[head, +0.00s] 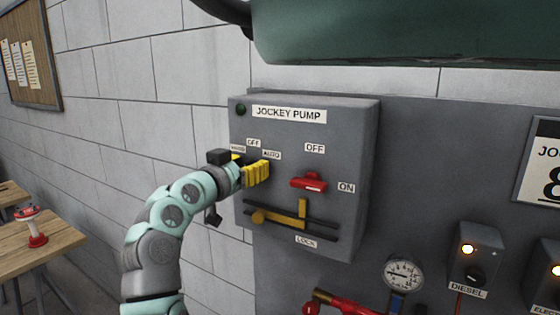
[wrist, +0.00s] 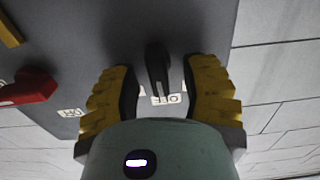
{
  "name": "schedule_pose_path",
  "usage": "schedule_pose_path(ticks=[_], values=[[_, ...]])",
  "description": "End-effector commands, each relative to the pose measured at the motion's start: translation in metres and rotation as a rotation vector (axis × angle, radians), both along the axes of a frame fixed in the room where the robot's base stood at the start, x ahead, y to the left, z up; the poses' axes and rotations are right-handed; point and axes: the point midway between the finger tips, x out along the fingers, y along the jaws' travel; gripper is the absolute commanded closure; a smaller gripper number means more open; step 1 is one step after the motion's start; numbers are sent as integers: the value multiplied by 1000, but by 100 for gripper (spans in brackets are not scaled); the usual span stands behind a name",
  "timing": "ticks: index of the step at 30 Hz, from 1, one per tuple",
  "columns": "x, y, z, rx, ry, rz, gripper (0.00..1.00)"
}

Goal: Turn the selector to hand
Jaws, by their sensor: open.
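The selector, a black knob (wrist: 156,68), shows in the wrist view on the grey jockey pump panel (head: 335,135). Its lower end in that view lies by the upside-down OFF label (wrist: 167,99). My gripper (wrist: 159,76) is open, with one yellow finger on each side of the knob; gaps show, and I see no clear contact. In the head view my gripper (head: 256,173) is at the panel's left side, below the OFF label (head: 253,142) and AUTO label (head: 271,155). It hides the knob there. A third label is partly covered.
A red switch handle (head: 309,183) sits right of my gripper and also shows in the wrist view (wrist: 30,88). Below is a yellow lever (head: 302,212) in a dark slotted bar. A green tank (head: 400,30) overhangs the panel.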

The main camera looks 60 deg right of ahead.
Motion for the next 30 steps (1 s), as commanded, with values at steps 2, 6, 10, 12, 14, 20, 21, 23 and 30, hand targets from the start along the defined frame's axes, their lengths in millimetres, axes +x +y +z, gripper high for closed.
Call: schedule_pose_path(ticks=[2, 6, 10, 12, 14, 20, 21, 23, 30], values=[[-1, 0, 0, 0, 0, -2, 55], [0, 0, 0, 0, 0, -1, 63], [0, 0, 0, 0, 0, -1, 77], [0, 0, 0, 0, 0, 0, 84], [0, 0, 0, 0, 0, 0, 90], [0, 0, 0, 0, 0, 0, 100], [0, 0, 0, 0, 0, 0, 100], [0, 0, 0, 0, 0, 0, 100], [0, 0, 0, 2, 0, 0, 100]])
